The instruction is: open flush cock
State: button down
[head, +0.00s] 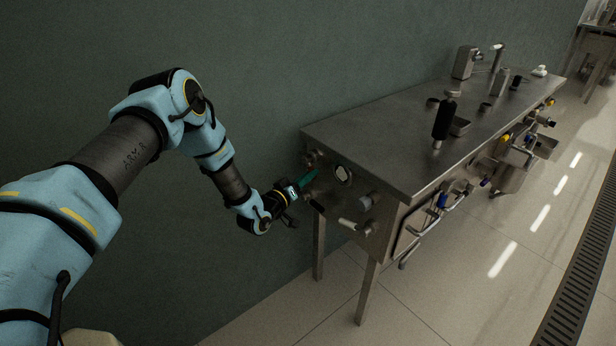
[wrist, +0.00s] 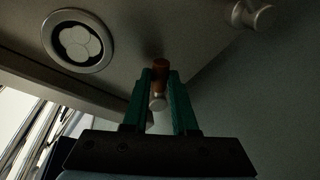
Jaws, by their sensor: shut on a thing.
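My gripper (head: 308,178) is at the end panel of the steel machine (head: 385,150), at its left end in the head view. In the wrist view its green fingers (wrist: 160,85) stand on both sides of a small brown handle (wrist: 160,68) and are shut on it. A pale round end (wrist: 157,102) shows between the fingers just below the brown part. I take this handle for the flush cock, but no label shows. In the head view the handle is hidden by the gripper.
A round white-centred port (wrist: 78,42) sits left of the fingers. A metal knob (wrist: 252,15) sticks out at the upper right. On the same panel are a grey knob (head: 367,202) and a pale handle (head: 348,224). The green wall (head: 250,60) stands close behind my arm.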

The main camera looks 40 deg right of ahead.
jog(key=shift+r, duration=0.1)
jog(key=n, duration=0.1)
jog(key=r+n+b, duration=0.1)
jog(key=n, duration=0.1)
jog(key=s+n+y+b, duration=0.1)
jog(key=n, duration=0.1)
jog(key=shift+a+r+g, duration=0.1)
jog(key=shift+r+g, duration=0.25)
jog(key=shift+g, duration=0.05)
jog(key=shift+s+r+n+g+y+b, duration=0.1)
jog(key=shift+r+n+g+y+b, duration=0.3)
jog(key=shift+n, duration=0.7)
jog(key=shift+s+r+n+g+b, duration=0.1)
jog(key=shift+r+n+g+b, duration=0.1)
jog(key=shift+r+n+b, duration=0.65)
jog(key=shift+f+n+p, duration=0.15)
jog(key=shift+n+p, duration=0.1)
jog(key=shift+p, duration=0.1)
jog(key=c, duration=0.7)
grip_release()
